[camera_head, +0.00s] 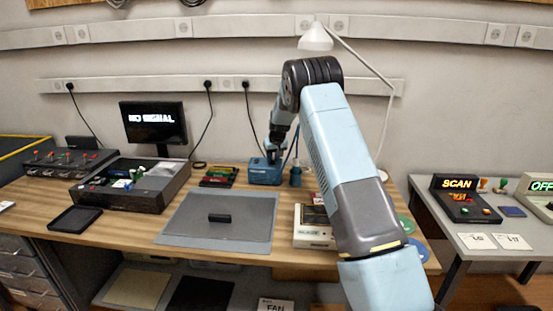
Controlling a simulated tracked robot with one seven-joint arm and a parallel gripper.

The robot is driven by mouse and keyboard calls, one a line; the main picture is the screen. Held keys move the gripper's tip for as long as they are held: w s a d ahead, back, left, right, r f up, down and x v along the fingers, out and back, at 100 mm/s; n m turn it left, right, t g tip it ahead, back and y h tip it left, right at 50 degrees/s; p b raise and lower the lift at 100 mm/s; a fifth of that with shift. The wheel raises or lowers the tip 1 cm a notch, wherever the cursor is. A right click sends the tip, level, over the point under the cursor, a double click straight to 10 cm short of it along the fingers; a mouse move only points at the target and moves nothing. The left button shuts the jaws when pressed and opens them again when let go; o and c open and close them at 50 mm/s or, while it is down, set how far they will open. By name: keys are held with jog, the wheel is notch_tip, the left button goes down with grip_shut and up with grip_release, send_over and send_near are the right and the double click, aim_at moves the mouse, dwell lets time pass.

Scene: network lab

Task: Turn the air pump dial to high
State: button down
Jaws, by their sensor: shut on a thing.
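A small blue box (264,174), which looks like the air pump, stands at the back of the wooden workbench, right of centre. My gripper (271,152) reaches down onto the top of this box from above. It is shut on the dial there. The dial itself is hidden by the fingers and too small to make out, so I cannot read its setting. My arm comes in from the lower right.
Left are an open dark case (150,195) and a monitor (153,122). A beige device (312,235) stands close to my arm. A lamp (315,38) rises behind it.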

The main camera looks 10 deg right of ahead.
jog(key=m+h, duration=0.1)
jog(key=m, duration=0.1)
jog(key=m+h, duration=0.1)
jog(key=m, duration=0.4)
jog(key=shift+w+a+h, duration=0.1)
jog(key=shift+a+h, duration=0.2)
jog(key=shift+h, duration=0.1)
jog(key=m+g+h, duration=0.1)
jog(key=m, duration=0.2)
jog(key=shift+d, duration=0.1)
jog(key=shift+d+m+g+h, duration=0.15)
jog(key=shift+m+g+h, duration=0.15)
jog(key=shift+m, duration=0.9)
jog(key=shift+d, duration=0.1)
jog(key=c, duration=0.9)
grip_release()
jog(key=shift+c, duration=0.2)
jog(key=shift+o, duration=0.4)
jog(key=shift+a, duration=0.2)
